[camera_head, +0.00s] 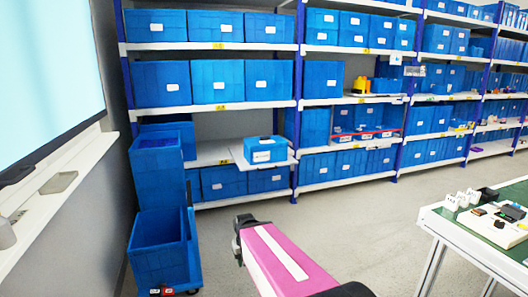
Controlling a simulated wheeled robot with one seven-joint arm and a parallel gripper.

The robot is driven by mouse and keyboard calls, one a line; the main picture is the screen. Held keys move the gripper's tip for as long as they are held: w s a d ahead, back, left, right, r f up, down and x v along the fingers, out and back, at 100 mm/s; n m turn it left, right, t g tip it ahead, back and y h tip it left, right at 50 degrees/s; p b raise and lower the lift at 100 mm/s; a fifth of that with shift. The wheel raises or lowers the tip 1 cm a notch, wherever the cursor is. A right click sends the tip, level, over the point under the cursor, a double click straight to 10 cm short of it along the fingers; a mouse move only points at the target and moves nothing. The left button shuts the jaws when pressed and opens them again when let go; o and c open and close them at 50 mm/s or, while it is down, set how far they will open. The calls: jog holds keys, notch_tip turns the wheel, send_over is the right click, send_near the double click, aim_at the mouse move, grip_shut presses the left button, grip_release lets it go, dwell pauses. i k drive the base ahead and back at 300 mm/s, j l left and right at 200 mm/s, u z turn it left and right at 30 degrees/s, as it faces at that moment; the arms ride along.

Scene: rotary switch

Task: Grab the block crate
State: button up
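Many blue crates are in view, and I cannot tell by label which is the block crate. One small blue crate (265,149) with a white label sits alone on a board jutting from the lower shelf, at the picture's centre-left. My gripper (239,236) is a dark shape at the end of my pink arm, low in the centre. It is in front of the shelving, over the floor, apart from every crate. Its fingers are too small and turned away to tell whether they are open or shut.
Open blue crates (161,243) are stacked on a blue wheeled cart at the left, beside the wall and window sill. Shelving (240,105) full of labelled blue crates spans the back. A green-topped table (462,225) with small parts stands at the right. Floor between is clear.

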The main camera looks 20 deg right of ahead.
aim_at(272, 148)
jog(key=z, duration=0.8)
jog(key=i+l+u, duration=0.1)
jog(key=i, duration=1.4)
jog(key=i+z, duration=0.3)
jog(key=i, duration=0.25)
jog(key=i+z, duration=0.3)
jog(key=i, duration=0.2)
jog(key=i+j+z, duration=0.3)
jog(key=i, duration=0.2)
jog(key=i+l+z, duration=0.2)
jog(key=z, duration=0.2)
jog(key=i+z, duration=1.05)
jog(key=z, duration=0.15)
jog(key=i+u, duration=0.2)
jog(key=u, duration=0.15)
jog(key=i+l+u, duration=0.1)
jog(key=u, duration=0.2)
jog(key=i+l+u, duration=0.15)
jog(key=i+u, duration=0.2)
jog(key=k, duration=0.05)
